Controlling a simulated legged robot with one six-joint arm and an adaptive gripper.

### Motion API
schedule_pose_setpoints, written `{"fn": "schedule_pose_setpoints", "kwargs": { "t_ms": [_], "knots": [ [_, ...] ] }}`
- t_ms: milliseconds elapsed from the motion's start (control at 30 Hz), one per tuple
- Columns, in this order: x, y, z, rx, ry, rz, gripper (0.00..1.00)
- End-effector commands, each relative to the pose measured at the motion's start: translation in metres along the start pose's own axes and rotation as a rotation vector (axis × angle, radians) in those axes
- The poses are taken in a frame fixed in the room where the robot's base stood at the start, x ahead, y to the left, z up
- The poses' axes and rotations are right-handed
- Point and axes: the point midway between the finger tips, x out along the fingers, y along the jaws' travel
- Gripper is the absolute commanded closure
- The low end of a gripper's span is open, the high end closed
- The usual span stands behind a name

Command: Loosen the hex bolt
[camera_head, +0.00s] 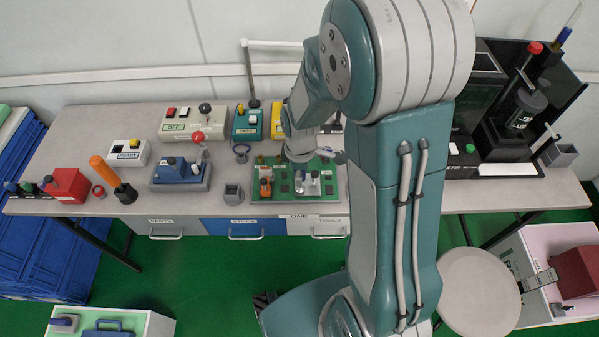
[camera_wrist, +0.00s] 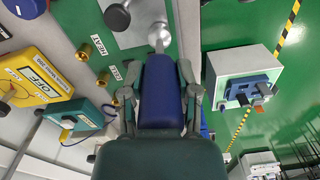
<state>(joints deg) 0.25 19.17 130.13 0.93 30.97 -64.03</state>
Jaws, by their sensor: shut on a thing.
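My gripper (camera_wrist: 158,85) is shut on a blue block-like handle (camera_wrist: 161,88) in the wrist view, with a finger on each side. A short metal piece (camera_wrist: 159,40) shows just past the handle's far end, close to the grey plate (camera_wrist: 138,32). Whether it touches anything there, I cannot tell. I cannot make out the hex bolt in either view. The plate sits on the green board (camera_wrist: 172,15), which lies on the bench in the head view (camera_head: 258,196). There my arm hides part of the board and my fingertips.
Brass posts (camera_wrist: 84,51) stand on the board beside the plate. A yellow box (camera_wrist: 32,80) and a teal box (camera_wrist: 88,118) lie left in the wrist view. In the head view an orange-handled tool (camera_head: 106,172) and a blue-grey device (camera_head: 180,173) stand left of the board.

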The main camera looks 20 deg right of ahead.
Motion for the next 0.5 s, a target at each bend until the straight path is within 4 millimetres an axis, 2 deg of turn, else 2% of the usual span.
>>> {"fn": "schedule_pose_setpoints", "kwargs": {
  "t_ms": [233,500],
  "knots": [
    [-0.0004,-0.0004,-0.0002,-0.253,-0.002,-0.002,1.0],
    [-0.0004,-0.0005,-0.0002,-0.284,-0.002,-0.002,1.0]
  ]
}}
